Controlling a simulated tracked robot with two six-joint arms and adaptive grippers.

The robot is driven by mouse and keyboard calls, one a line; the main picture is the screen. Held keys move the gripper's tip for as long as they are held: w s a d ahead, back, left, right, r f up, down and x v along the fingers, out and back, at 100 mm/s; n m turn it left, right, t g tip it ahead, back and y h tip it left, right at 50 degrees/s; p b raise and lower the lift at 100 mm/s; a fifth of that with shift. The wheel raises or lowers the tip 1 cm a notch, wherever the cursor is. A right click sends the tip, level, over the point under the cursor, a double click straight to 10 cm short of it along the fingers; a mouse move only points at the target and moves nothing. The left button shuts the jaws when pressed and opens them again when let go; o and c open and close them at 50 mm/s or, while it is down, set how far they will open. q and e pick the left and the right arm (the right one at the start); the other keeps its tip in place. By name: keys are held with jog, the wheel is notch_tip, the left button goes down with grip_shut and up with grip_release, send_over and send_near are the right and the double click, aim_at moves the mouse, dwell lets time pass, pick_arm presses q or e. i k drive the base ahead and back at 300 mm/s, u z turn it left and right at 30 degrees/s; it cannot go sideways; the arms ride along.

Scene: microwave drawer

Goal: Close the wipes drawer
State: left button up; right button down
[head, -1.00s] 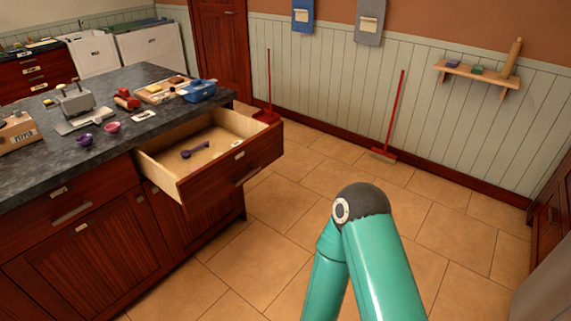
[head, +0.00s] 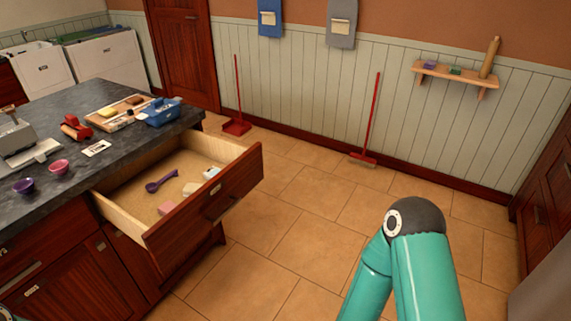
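An open drawer (head: 232,193) with a dark red wooden front and pale wooden sides sticks out from the dark-topped counter. It is pulled well out. A purple scoop (head: 153,187), a pink block (head: 166,208) and small pale items (head: 191,189) lie inside it. The metal handle on its front shows as a dark bar. I cannot read a label that names it as the wipes drawer. Neither gripper is in view.
The dark stone countertop (head: 60,190) holds a blue caddy (head: 160,113), a wooden tray (head: 108,120), a red tool (head: 75,128) and purple and pink bowls. A closed drawer and cupboards are below. Tiled floor (head: 300,215) in front of the open drawer is clear.

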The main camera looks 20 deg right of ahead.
aim_at(123, 199)
jog(key=u, duration=0.05)
jog(key=i, duration=1.25)
jog(key=u, duration=0.55)
